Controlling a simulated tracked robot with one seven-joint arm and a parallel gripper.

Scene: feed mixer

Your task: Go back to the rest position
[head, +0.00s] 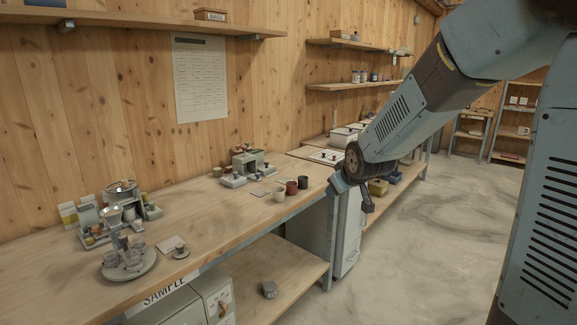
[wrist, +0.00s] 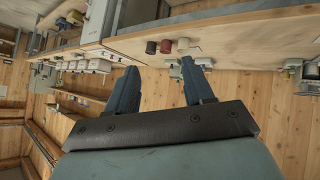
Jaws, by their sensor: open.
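My gripper (head: 352,190) hangs at the end of my raised arm, at the right of the head view, in front of the wooden bench (head: 225,212). In the wrist view its two fingers stand apart with nothing between them, so my gripper (wrist: 161,82) is open and empty. The wrist view is turned over, with the bench (wrist: 235,32) at the top. The gripper touches nothing that I can see.
On the bench stand a glass-jar carousel (head: 127,262), a small grey device (head: 247,165) and several cups, among them a red cup (head: 291,187). A white cabinet (head: 347,235) stands under the bench. The concrete floor (head: 440,230) to the right is clear.

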